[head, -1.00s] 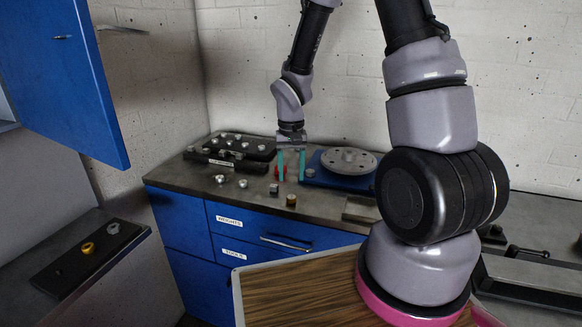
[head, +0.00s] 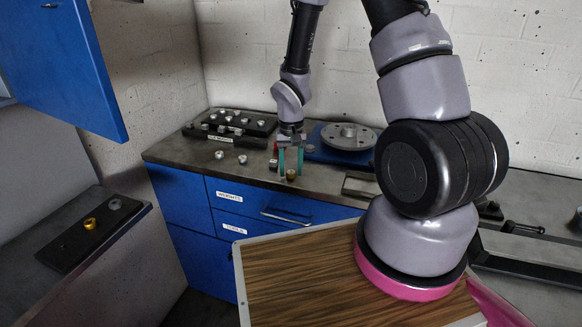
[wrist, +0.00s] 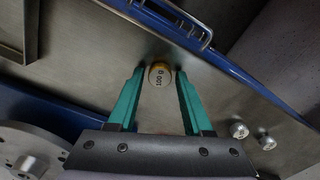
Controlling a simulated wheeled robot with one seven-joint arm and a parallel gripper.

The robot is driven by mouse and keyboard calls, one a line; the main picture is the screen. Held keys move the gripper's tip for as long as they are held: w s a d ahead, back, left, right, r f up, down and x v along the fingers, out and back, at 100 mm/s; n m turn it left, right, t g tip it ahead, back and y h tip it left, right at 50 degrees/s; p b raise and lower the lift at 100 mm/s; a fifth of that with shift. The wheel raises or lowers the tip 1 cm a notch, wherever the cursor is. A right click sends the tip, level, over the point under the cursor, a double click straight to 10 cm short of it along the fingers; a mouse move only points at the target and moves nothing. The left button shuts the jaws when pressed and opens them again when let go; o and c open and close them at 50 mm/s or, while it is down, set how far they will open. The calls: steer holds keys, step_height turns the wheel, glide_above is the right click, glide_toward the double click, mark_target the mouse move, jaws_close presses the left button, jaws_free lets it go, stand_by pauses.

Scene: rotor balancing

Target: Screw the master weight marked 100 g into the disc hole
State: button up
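The master weight (wrist: 160,75) is a small brass-coloured cylinder with "100 g" on its pale top. It stands upright on the bench and also shows in the head view (head: 291,175). My gripper (head: 290,172) is open and points down at it. In the wrist view the weight appears between the fingertips (wrist: 158,80), with a small gap on each side. I cannot tell how far down the fingers reach around it. The grey disc (head: 348,134) lies on a blue base at the bench's back right. Its edge shows in the wrist view (wrist: 30,145).
A black rack (head: 232,124) of weights stands at the back left. Two small silver weights (wrist: 239,130) stand loose on the bench. A small red thing (head: 276,147) is behind the fingers. A wood-topped surface (head: 300,272) is nearer me.

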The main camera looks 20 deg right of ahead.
jaws_close()
steer(key=shift+r, duration=2.55)
